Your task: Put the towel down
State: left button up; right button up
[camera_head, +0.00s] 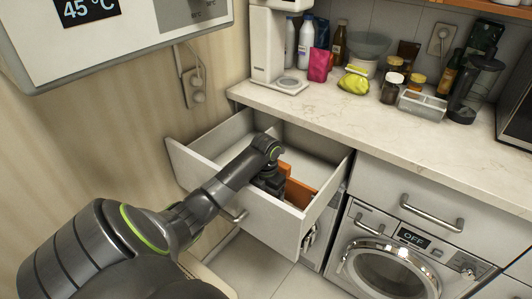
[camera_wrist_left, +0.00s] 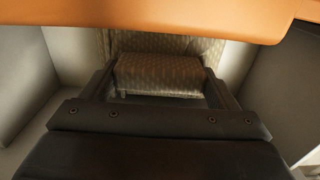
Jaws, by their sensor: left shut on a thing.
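My left arm reaches down into the open drawer (camera_head: 250,208), and my left gripper (camera_head: 272,184) is inside it, low between the walls. In the left wrist view, a beige patterned cloth, which looks like the towel (camera_wrist_left: 160,72), lies folded between the two fingers of the gripper (camera_wrist_left: 158,88). The gripper is shut on it. More of the same cloth shows beyond the fingers. In the head view the towel is hidden by my gripper and arm. I cannot tell whether it touches the drawer floor. My right gripper is in neither view.
An orange panel (camera_head: 297,188) stands in the drawer close beside my gripper; an orange surface (camera_wrist_left: 150,18) crosses the top of the wrist view. The countertop (camera_head: 330,112) above holds bottles and jars. A washing machine (camera_head: 390,262) stands to the right.

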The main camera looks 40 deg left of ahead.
pick_arm(q)
jog(key=shift+f, duration=0.1)
jog(key=o, duration=1.6)
notch_tip(320, 180, up, 7)
jog(key=shift+a+f, duration=0.1)
jog(key=shift+f, duration=0.1)
jog(key=shift+r+p, duration=1.45)
jog(key=shift+r, duration=1.4)
